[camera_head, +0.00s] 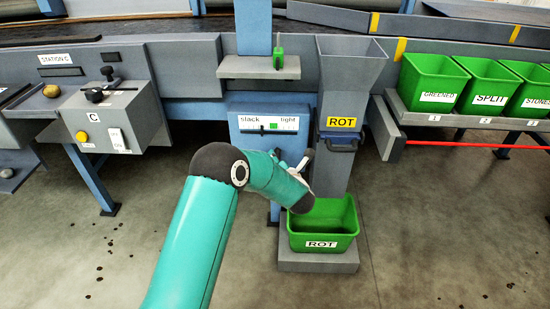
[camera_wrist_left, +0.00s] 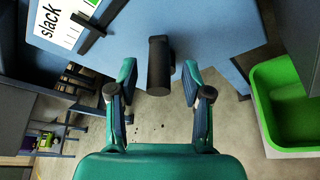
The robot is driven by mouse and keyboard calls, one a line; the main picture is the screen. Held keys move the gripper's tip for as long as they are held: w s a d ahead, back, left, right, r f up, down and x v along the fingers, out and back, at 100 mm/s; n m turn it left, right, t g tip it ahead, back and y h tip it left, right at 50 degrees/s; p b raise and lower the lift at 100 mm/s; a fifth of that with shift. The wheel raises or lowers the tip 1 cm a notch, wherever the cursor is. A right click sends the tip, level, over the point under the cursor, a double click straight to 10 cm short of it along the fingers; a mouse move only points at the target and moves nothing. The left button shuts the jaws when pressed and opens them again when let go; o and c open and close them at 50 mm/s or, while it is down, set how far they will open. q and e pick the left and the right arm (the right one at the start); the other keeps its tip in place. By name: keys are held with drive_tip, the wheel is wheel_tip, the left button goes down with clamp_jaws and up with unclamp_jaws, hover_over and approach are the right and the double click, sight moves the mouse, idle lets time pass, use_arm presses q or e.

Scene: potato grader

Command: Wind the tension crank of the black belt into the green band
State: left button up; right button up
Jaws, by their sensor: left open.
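In the left wrist view, the slack end of the gauge (camera_wrist_left: 58,22) and a black pointer bar show at top left. The crank's black cylindrical handle (camera_wrist_left: 159,66) points toward the camera, between the fingers of my left gripper (camera_wrist_left: 158,88). The gripper is open, its fingers apart on either side of the handle. In the head view my own arm hides the handle and most of the gripper. My right gripper is out of view.
A grey ROT chute (camera_head: 345,90) stands right of the housing, above a green ROT bin (camera_head: 322,225). Station C's control box (camera_head: 110,115) is at left. Green sorting bins (camera_head: 432,82) line a shelf at right. A small ledge (camera_head: 258,67) juts out above the gauge.

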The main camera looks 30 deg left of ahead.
use_arm(q)
drive_tip(key=shift+x, duration=2.1)
clamp_jaws()
